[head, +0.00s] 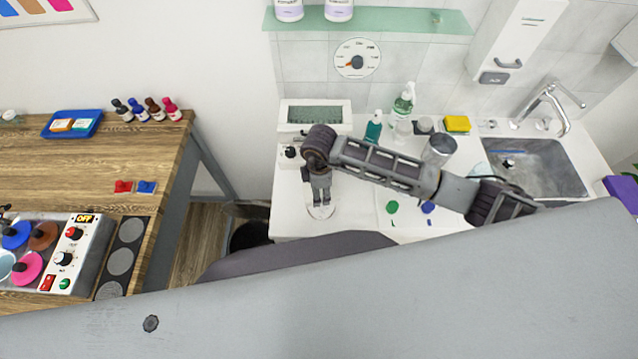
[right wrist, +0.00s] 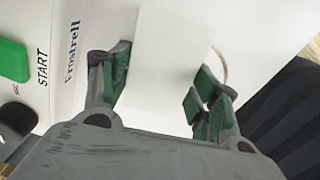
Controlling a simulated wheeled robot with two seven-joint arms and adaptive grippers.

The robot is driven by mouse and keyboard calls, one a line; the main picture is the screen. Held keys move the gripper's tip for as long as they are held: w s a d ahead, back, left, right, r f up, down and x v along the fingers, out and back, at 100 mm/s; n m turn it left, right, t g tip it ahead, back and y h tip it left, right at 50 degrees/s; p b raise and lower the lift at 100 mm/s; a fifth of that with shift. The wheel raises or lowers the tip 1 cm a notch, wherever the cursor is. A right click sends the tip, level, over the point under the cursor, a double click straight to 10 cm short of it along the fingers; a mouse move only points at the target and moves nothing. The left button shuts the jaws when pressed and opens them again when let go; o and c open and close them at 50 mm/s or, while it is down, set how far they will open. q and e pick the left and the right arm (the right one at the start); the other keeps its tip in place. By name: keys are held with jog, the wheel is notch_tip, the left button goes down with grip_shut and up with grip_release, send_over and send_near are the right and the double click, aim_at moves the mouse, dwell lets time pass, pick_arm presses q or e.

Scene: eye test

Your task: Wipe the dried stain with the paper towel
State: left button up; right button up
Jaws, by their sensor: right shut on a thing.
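I cannot make out the dried stain in either view. My left gripper is not in view.
A Frostrell-marked white surface with a green START button (right wrist: 12,60) lies beside the gripper. Bottles (head: 404,100), a yellow sponge (head: 457,124), a metal cup (head: 439,149) and a sink (head: 530,165) stand right. A wooden table (head: 60,170) stands left, across a gap.

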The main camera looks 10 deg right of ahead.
aim_at(319, 217)
jog(key=shift+s, duration=0.3)
jog(key=shift+s, duration=0.1)
jog(key=shift+s+a+f, duration=0.1)
jog(key=shift+s+a, duration=0.1)
jog(key=shift+s, duration=0.7)
jog(key=shift+s+a+f, duration=0.1)
jog(key=shift+s+a, duration=0.1)
jog(key=shift+s, duration=0.7)
jog(key=shift+s, duration=0.15)
jog(key=shift+s, duration=0.15)
jog(key=shift+s+a, duration=0.2)
jog(key=shift+s, duration=0.6)
jog(key=shift+s+a, duration=0.15)
jog(key=shift+s, duration=0.65)
jog(key=shift+w+r, duration=0.15)
jog(key=shift+r, duration=0.1)
jog(key=shift+w, duration=0.15)
jog(key=shift+w+d+f+b, duration=0.1)
jog(key=shift+w+d+b, duration=0.1)
jog(key=shift+w, duration=0.65)
jog(key=shift+w+d+b, duration=0.15)
jog(key=shift+w, duration=0.7)
